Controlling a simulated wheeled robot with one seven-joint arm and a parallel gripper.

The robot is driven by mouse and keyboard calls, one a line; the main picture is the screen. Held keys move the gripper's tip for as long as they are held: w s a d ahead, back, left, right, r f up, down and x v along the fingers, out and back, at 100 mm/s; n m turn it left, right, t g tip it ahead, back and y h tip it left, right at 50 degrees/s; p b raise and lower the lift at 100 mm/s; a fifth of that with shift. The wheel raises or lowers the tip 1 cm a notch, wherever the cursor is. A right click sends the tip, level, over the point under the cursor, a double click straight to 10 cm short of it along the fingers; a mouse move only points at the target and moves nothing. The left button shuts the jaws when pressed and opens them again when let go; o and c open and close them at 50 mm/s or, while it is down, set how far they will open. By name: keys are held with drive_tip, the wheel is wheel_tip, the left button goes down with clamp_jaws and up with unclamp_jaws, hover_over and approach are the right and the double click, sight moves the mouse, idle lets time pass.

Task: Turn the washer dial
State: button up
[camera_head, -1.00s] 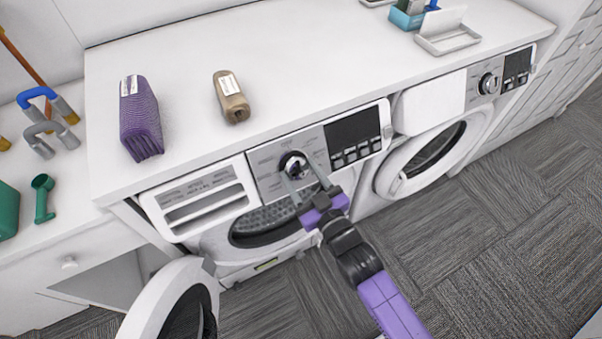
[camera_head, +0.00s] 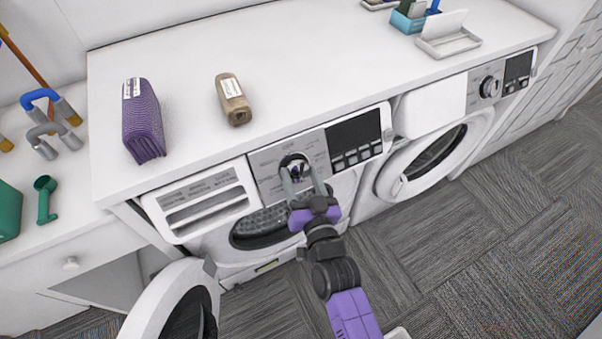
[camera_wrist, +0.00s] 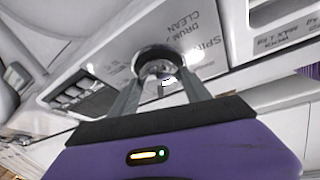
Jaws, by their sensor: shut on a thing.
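The washer dial (camera_head: 296,164) is a round, shiny knob with a dark ring on the control panel of the left machine. My gripper (camera_head: 303,178) is at the dial, with its two grey fingers shut on the knob, one on either side. In the wrist view the dial (camera_wrist: 158,62) sits between the fingertips of my gripper (camera_wrist: 162,84), and the fingers cover part of its sides. The washer (camera_head: 240,170) has its round front door (camera_head: 160,296) swung open at the lower left.
A display with buttons (camera_head: 355,140) is right of the dial, and a detergent drawer front (camera_head: 202,203) is left. A purple towel (camera_head: 142,120) and a brown packet (camera_head: 232,98) lie on the white counter above. A second machine (camera_head: 435,150) stands to the right.

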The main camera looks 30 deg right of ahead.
drive_tip(key=shift+a+r+m+g+h+p, duration=0.1)
drive_tip(key=shift+m+g+h+p, duration=0.25)
drive_tip(key=shift+m, duration=0.55)
drive_tip(key=shift+m+g+h+p, duration=0.15)
drive_tip(key=shift+m+h+p, duration=0.4)
drive_tip(key=shift+m, duration=0.65)
drive_tip(key=o, duration=1.4)
drive_tip(key=b+v, duration=0.1)
drive_tip(key=v, duration=0.6)
drive_tip(key=shift+s+a, duration=0.15)
drive_tip(key=shift+s, duration=0.25)
